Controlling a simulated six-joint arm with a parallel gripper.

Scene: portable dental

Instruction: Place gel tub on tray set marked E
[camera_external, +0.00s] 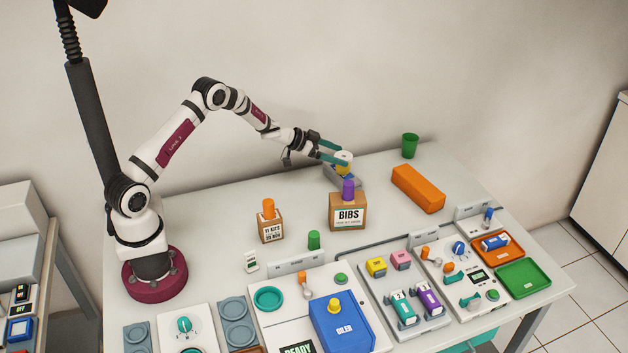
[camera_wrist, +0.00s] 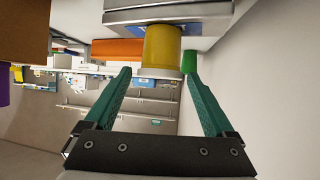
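The tub (camera_external: 342,167) is yellow with a white lid and sits on a grey device with a blue panel (camera_external: 345,181) at the back of the table. In the wrist view the yellow tub (camera_wrist: 162,45) lies ahead, between the fingertips in the picture. My gripper (camera_external: 345,156) is open, with its teal fingers reaching to the lid; in the wrist view my gripper (camera_wrist: 158,65) shows a gap on both sides of the tub. I cannot tell contact. No letter E is legible on any tray set.
A BIBS box (camera_external: 348,216) with a purple cylinder on top stands just in front of the tub. An orange block (camera_external: 418,189) and a green cup (camera_external: 410,145) are to the right. Orange (camera_external: 512,247) and green (camera_external: 540,278) trays lie front right. The back-left tabletop is clear.

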